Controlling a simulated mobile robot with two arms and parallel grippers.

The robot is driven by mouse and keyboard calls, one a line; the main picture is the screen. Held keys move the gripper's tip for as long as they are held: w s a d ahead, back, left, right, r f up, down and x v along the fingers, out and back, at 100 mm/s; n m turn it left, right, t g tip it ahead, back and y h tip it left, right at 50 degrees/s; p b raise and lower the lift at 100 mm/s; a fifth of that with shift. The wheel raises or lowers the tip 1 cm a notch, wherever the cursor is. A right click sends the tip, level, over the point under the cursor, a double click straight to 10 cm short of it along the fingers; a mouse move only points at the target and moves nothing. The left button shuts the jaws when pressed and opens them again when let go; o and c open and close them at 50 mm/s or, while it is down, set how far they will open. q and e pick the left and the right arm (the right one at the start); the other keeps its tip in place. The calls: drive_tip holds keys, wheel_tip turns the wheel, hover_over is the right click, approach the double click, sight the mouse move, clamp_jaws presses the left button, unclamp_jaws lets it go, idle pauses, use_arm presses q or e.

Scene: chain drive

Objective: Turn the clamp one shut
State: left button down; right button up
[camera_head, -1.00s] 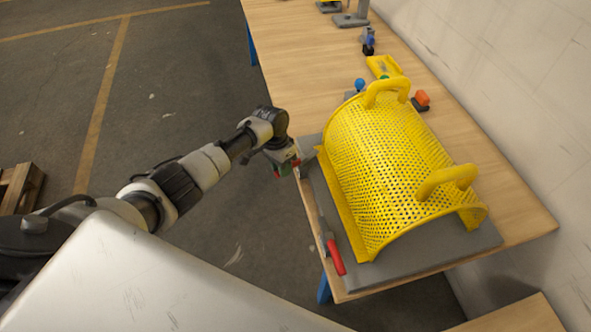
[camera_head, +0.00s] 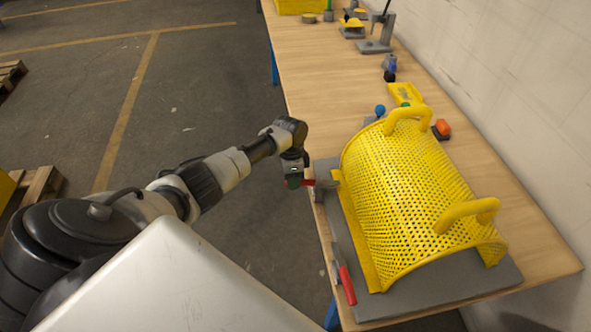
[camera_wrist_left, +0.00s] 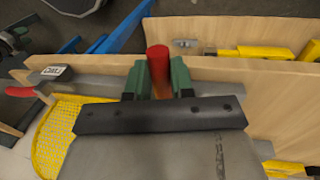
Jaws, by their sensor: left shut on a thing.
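My left gripper (camera_head: 301,182) is at the left edge of the grey base plate (camera_head: 450,296), beside the yellow perforated guard (camera_head: 405,185). It is shut on the red handle (camera_head: 324,184) of a clamp. In the left wrist view the red handle (camera_wrist_left: 157,62) stands between the two green fingers of the gripper (camera_wrist_left: 158,82). The clamp's body is mostly hidden, so I cannot tell how far it is turned. A second clamp with a red handle (camera_head: 346,283) lies along the plate's near left edge, apart from the gripper. My right gripper is not in view.
The wooden table (camera_head: 318,100) runs away to the back. An orange-and-black piece (camera_head: 441,128), a blue knob (camera_head: 380,110) and a yellow part (camera_head: 405,93) lie behind the guard. The wall (camera_head: 520,100) closes the right side. The floor left of the table is open.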

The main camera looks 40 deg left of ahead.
use_arm(q)
drive_tip(key=shift+w+r, duration=0.1)
drive_tip(key=c, duration=1)
unclamp_jaws()
drive_tip(key=r, duration=0.3)
drive_tip(key=w+a+r+b, duration=0.1)
drive_tip(key=r, duration=0.6)
drive_tip(key=shift+w+a+r+b, duration=0.25)
drive_tip(key=shift+a+b, duration=0.05)
drive_tip(key=shift+f, duration=0.1)
